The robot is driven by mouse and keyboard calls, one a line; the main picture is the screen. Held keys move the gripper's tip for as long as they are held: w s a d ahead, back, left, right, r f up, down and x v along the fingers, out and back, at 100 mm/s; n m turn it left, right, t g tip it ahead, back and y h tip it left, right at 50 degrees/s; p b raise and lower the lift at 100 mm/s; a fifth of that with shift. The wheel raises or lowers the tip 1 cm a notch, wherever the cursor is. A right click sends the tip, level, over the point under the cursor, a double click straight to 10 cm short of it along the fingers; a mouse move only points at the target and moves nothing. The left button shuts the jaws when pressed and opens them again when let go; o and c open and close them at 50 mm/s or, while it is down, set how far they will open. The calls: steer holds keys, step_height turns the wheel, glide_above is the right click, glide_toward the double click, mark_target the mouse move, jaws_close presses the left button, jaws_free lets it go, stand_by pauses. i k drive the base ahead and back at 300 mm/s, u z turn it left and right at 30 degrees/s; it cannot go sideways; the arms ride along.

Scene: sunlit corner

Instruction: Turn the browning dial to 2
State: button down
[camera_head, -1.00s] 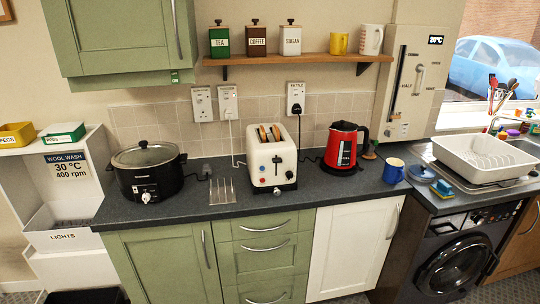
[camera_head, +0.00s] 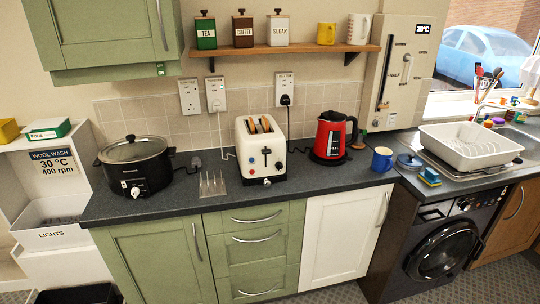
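A cream toaster (camera_head: 261,148) stands on the dark worktop in the middle of the head view, with slices of bread showing in its top slots. Its front face carries a dark lever, small coloured buttons and a pale knob (camera_head: 267,181) low down near the base. The knob is probably the browning dial, but its markings and setting are too small to read. My gripper is not in view.
A black slow cooker (camera_head: 135,166) stands left of the toaster, with a clear rack (camera_head: 212,184) between them. Worktop (camera_head: 300,178) in front of the kettle is clear.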

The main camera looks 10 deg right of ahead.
mark_target(279, 165)
steer(key=u, duration=0.1)
steer(key=k, duration=0.4)
steer(key=u, duration=0.75)
steer(key=k, duration=0.55)
steer(key=u, duration=0.6)
steer(key=k, duration=0.5)
steer(key=u, duration=0.25)
steer(key=i, duration=0.85)
steer(key=z, duration=0.6)
steer(key=i, duration=0.9)
steer(key=z, duration=0.15)
